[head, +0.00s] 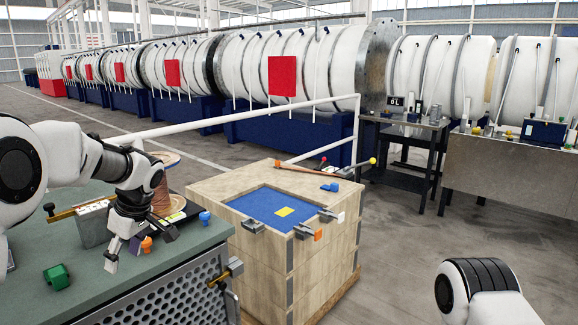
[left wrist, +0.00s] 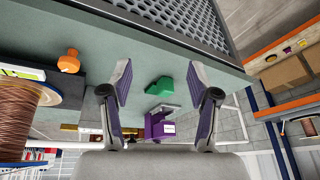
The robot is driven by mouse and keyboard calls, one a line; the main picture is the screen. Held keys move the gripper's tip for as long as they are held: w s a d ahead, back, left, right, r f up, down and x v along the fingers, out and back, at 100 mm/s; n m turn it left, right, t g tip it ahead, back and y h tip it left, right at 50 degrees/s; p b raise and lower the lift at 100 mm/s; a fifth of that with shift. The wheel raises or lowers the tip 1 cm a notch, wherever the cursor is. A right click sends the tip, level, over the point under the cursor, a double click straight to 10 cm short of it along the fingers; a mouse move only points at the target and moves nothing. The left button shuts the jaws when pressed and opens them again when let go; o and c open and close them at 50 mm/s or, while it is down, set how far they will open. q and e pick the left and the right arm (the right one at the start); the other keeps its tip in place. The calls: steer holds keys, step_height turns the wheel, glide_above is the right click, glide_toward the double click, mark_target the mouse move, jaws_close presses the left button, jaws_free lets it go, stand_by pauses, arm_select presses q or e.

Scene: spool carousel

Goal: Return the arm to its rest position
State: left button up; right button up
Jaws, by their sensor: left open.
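My left gripper (head: 124,252) is open and hangs over the green-topped bench (head: 160,268), with its fingers pointing down. In the left wrist view its two fingers (left wrist: 158,78) stand apart with nothing held between them. A spool of copper-coloured wire (head: 160,200) stands behind the gripper, partly hidden by my left arm; it also shows at the left of the left wrist view (left wrist: 18,125). My right gripper is not in view; only a white and black part of my right arm shows at bottom right.
An orange knob (head: 146,243) stands close beside the left gripper, with a blue knob (head: 205,217) to the right. A green block (head: 56,277) lies nearer the bench front. A wooden crate (head: 262,265) with a blue recessed top stands right of the bench. Open floor lies beyond.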

arm_select(q)
steer(key=s+d+f+m+g+h, duration=0.1)
steer(key=s+d+f+g, duration=0.1)
steer(key=s+f, duration=0.6)
steer(key=s+d+f+m+g, duration=0.15)
steer(key=s+f, duration=0.35)
steer(key=f, duration=0.8)
steer(key=s+d+f+m+g+h, duration=0.1)
steer(key=s+f+g, duration=0.2)
steer(key=s+f, duration=0.5)
steer(key=s+d+f+m+t+h, duration=0.1)
steer(key=s+d+f+m, duration=0.1)
steer(key=s+f, duration=0.3)
steer(key=s+d+f+m+h, duration=0.1)
steer(key=s+d+f+m, duration=0.1)
steer(key=s, duration=0.6)
steer(key=s+d+f+m+t+h, duration=0.1)
steer(key=s+d+f+m, duration=0.1)
steer(key=s+f, duration=0.3)
steer(key=w+m+t, duration=0.1)
steer(key=w+r+m+t, duration=0.1)
steer(key=m, duration=0.1)
steer(key=w+m+t, duration=0.1)
steer(key=m+t, duration=0.1)
steer(key=shift+w+a+r+y, duration=0.3)
steer(key=shift+a+r, duration=0.05)
steer(key=shift+a, duration=0.05)
